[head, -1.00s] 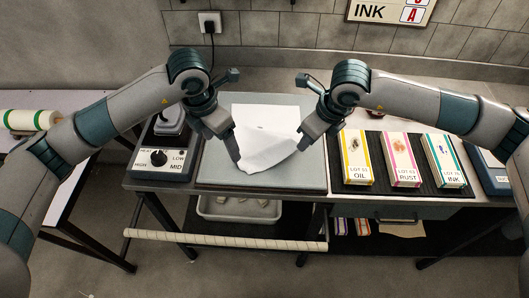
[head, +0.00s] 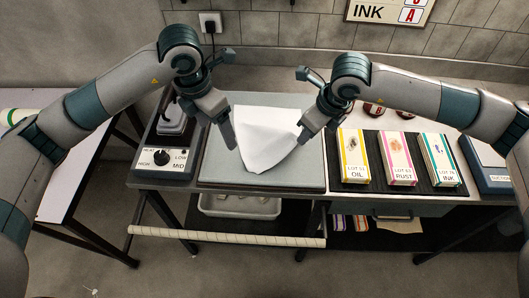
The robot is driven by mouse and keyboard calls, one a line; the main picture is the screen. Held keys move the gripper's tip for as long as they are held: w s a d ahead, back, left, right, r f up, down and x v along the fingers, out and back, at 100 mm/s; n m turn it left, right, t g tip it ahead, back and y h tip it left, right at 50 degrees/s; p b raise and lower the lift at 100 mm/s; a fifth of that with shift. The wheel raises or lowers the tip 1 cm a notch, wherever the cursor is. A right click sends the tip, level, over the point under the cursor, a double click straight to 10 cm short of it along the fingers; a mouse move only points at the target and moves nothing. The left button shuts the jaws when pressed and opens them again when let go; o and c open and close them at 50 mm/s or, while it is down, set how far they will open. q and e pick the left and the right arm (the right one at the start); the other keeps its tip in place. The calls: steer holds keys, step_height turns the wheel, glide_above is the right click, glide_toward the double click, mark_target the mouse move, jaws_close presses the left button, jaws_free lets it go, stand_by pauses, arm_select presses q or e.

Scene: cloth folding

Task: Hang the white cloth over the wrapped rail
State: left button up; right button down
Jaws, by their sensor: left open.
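My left gripper (head: 231,146) is open beside the cloth's left edge. My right gripper (head: 303,138) is at the cloth's right edge; its fingertips are too small to show whether they grip it.
The grey pad (head: 215,172) is clear around the cloth. A control box with a dial (head: 162,158) stands at left. Boxes marked OIL (head: 355,158), RUST (head: 398,158) and INK (head: 438,160) lie at right. A white tray (head: 240,206) sits below, behind the rail.

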arm_select(q)
steer(key=r, duration=0.2)
steer(key=r+p, duration=0.1)
steer(key=r, duration=0.3)
steer(key=shift+s+a+p, duration=0.35)
arm_select(e)
step_height(320, 180, up, 2)
steer(key=shift+r, duration=0.15)
arm_select(q)
steer(key=shift+f, duration=0.1)
arm_select(e)
steer(key=c, duration=1.4)
jaws_free()
steer(key=shift+o, duration=0.9)
steer(key=o, duration=0.6)
arm_select(q)
step_height(320, 180, up, 4)
steer(key=p, duration=0.4)
arm_select(e)
steer(key=shift+g+h, duration=0.5)
steer(key=shift+g, duration=0.1)
steer(key=r, duration=0.5)
steer(key=shift+s+d+r, duration=0.4)
